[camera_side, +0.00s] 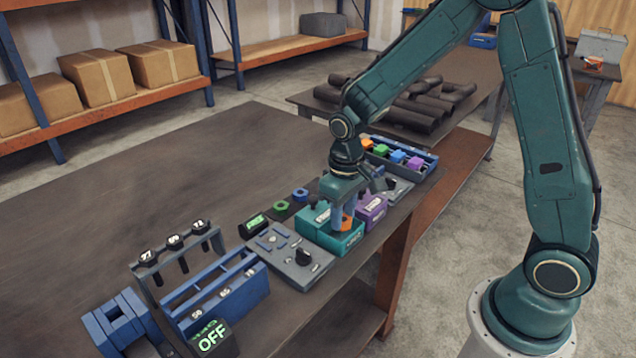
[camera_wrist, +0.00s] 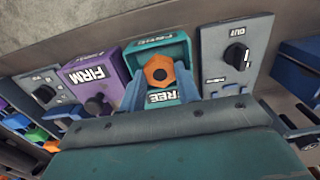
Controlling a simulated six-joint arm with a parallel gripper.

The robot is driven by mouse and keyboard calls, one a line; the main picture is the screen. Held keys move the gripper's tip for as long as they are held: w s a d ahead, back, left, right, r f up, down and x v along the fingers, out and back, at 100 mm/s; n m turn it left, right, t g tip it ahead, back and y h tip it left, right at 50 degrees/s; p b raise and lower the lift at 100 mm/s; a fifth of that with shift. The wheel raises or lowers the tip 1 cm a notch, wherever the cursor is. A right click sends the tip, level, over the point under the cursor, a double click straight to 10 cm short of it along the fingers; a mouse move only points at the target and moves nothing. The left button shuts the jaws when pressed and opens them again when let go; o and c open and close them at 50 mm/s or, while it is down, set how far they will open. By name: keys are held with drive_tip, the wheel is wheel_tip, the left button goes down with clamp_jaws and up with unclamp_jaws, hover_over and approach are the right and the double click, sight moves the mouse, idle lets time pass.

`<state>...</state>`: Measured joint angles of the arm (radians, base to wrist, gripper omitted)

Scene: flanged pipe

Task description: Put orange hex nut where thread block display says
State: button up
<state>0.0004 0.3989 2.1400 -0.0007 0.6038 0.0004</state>
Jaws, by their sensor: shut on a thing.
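My gripper (camera_side: 342,221) is shut on the orange hex nut (camera_wrist: 160,71), its fingers on either side of it. The nut also shows between the fingers in the side view (camera_side: 347,222). It is over or inside the open teal bin (camera_wrist: 176,51), whose label appears to read FREE; I cannot tell whether the nut touches the bin's floor. A purple bin (camera_wrist: 93,77) labelled FIRM stands beside it and holds a dark part. A small black display (camera_side: 254,226) with green text stands left of the teal bin; its words are too small to read.
A grey panel with a black knob (camera_side: 303,257) lies beside the teal bin. A blue tray (camera_side: 428,163) of coloured nuts is at the back. Blue racks, numbered plugs and an OFF display (camera_side: 212,338) stand at the front left. The left tabletop (camera_side: 150,185) is clear.

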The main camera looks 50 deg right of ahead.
drive_tip(key=shift+f, duration=1.05)
idle(0.6)
drive_tip(key=o, duration=1)
drive_tip(key=shift+w+r, duration=0.1)
drive_tip(key=shift+r, duration=0.5)
drive_tip(key=shift+o, duration=0.9)
drive_tip(key=shift+r, duration=2.85)
